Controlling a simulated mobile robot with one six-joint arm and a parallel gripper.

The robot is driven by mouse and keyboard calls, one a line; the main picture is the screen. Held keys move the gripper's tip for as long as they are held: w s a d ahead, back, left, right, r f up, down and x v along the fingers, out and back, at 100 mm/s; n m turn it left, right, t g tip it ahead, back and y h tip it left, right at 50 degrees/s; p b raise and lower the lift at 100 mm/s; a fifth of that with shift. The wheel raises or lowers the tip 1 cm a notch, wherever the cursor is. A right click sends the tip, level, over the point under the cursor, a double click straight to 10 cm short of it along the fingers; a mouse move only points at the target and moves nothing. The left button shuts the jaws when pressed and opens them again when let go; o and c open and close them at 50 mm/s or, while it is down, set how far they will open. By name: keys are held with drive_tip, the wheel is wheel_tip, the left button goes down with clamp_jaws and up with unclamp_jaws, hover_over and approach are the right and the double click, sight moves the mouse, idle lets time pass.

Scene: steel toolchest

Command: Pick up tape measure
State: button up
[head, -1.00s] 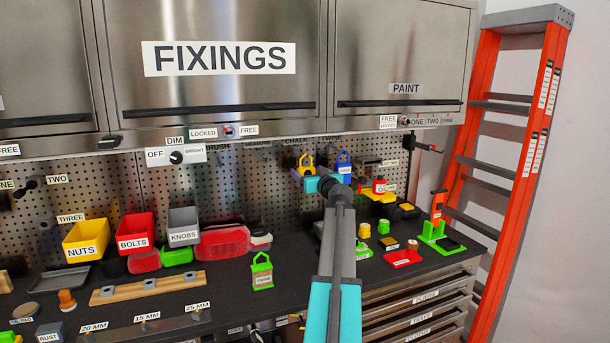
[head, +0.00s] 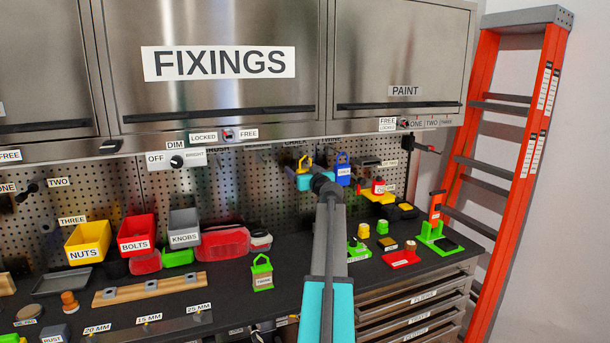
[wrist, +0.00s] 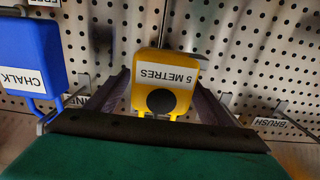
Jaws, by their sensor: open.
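The yellow tape measure (wrist: 167,66) hangs at the pegboard; its label "5 METRES" reads upside down in the wrist view, with a round dark knob beside the label. In the head view only a bit of the yellow tape measure (head: 304,164) shows above my gripper. My gripper (wrist: 160,85) is open, with one finger on each side of the tape measure. I cannot tell whether the fingers touch it. In the head view my gripper (head: 304,181) is partly hidden by my own wrist.
A blue chalk holder (wrist: 30,58) hangs close beside the tape measure; it also shows in the head view (head: 342,170). Pegboard hooks and a "BRUSH" label (wrist: 270,122) are nearby. A green twine holder (head: 262,273) stands on the dark bench below. Steel cabinets (head: 210,60) overhang the pegboard.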

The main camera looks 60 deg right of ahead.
drive_tip(key=shift+w+d, duration=0.2)
drive_tip(key=shift+w, duration=0.1)
idle(0.4)
drive_tip(key=c, duration=1.3)
